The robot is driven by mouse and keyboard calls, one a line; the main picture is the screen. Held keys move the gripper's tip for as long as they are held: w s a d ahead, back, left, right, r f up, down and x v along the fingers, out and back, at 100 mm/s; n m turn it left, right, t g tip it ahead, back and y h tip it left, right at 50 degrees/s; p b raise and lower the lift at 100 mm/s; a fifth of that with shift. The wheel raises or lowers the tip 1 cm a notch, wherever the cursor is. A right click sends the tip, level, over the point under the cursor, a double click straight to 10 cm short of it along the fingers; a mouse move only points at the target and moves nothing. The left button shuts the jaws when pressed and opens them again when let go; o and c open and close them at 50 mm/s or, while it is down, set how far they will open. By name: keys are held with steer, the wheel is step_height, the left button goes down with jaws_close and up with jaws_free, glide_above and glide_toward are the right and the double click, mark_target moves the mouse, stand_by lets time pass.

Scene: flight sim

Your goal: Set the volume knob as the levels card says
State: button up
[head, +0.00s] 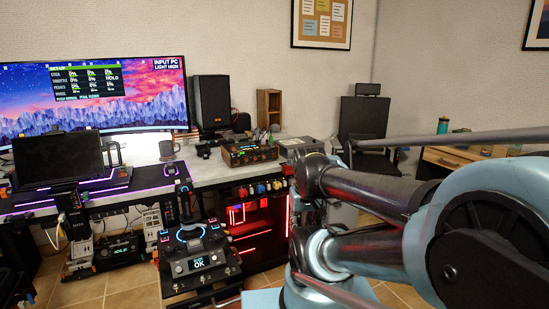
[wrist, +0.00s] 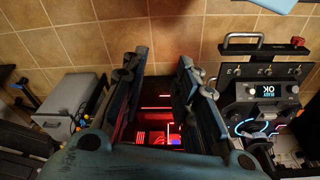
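My gripper (wrist: 162,70) is in the wrist view with its two dark fingers wide apart and nothing between them. Beyond the fingers are brown floor tiles and a red-lit dark case (wrist: 155,128). A black box with a lit display and orange-edged controls (head: 250,153) stands on the desk in the head view; I cannot tell which control is the volume knob. A framed board with several paper cards (head: 322,22) hangs on the back wall. Its writing is too small to read, and I cannot tell whether the levels card is among them. My gripper is well apart from the box.
A wide monitor (head: 90,95) and a black speaker (head: 211,100) stand on the desk (head: 207,170). A control pedestal reading OK (head: 198,262) stands in front, also at right in the wrist view (wrist: 265,100). A grey box (wrist: 75,103) is at left there.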

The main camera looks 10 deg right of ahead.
steer(key=shift+w+a, duration=0.1)
steer(key=shift+w, duration=0.05)
steer(key=n+t+y, duration=0.1)
steer(key=n+t, duration=0.7)
steer(key=t, duration=0.4)
glide_toward(274, 156)
steer(key=x, duration=0.7)
steer(key=shift+w+a, duration=0.1)
steer(key=shift+w, duration=0.1)
jaws_close()
